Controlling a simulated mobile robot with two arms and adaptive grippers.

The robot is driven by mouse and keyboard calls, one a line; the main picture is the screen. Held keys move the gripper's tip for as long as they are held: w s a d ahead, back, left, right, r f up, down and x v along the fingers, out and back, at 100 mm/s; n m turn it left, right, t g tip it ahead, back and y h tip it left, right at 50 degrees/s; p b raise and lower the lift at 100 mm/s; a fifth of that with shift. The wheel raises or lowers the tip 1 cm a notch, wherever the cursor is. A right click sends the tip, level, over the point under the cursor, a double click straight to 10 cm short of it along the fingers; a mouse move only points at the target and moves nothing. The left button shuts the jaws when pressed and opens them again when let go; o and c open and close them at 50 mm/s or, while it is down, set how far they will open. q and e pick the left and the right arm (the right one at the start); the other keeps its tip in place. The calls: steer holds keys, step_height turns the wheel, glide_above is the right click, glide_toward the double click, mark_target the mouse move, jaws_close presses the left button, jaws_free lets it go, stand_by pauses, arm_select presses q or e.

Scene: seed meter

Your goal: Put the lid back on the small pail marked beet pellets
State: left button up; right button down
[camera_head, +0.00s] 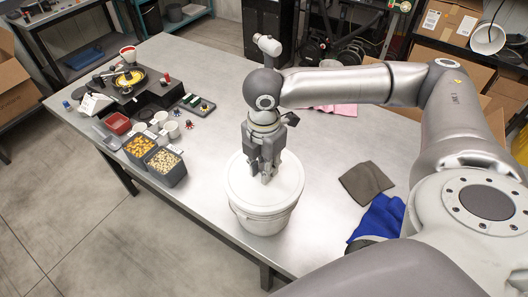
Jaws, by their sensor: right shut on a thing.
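A white pail (263,222) stands upright near the front edge of the metal table. A white round lid (289,182) lies level over its mouth, and I cannot tell whether it is seated or slightly above the rim. No marking on the pail can be read from here. My right gripper (266,178) points straight down at the middle of the lid, shut on a part there. Its fingers hide what they grip, which looks like the lid's handle. My left gripper is not in view.
Two dark bins of yellow kernels (139,146) and pale seeds (164,160) stand left on the table (215,95), with white cups and a seed device (127,77). A grey cloth (366,183) and blue glove (379,219) lie right. Bare table lies between bins and pail.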

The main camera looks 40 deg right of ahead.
steer(key=c, duration=1.2)
jaws_free()
steer(key=o, duration=0.5)
steer(key=shift+r, duration=0.1)
